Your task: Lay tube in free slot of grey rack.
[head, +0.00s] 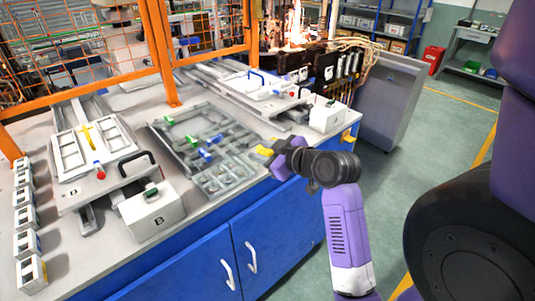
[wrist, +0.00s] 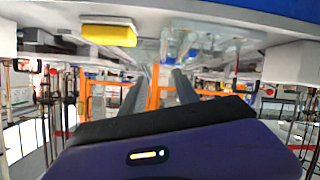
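The grey rack (head: 166,140) lies flat on the bench, left of my gripper, with green and blue pieces on it. A smaller pale grey tray (head: 228,178) with several recesses sits at its front right corner. My gripper (head: 266,150) is over the bench's front right part, to the right of the rack, with yellow showing at its end. In the wrist view my two dark fingers (wrist: 160,88) stand apart with nothing visible between them. I cannot pick out the tube or tell which slot is free.
A white box (head: 152,212) and a plate with a black handle (head: 138,164) stand left of the rack. White boxes (head: 27,240) line the left edge. An orange fence post (head: 161,55) rises behind.

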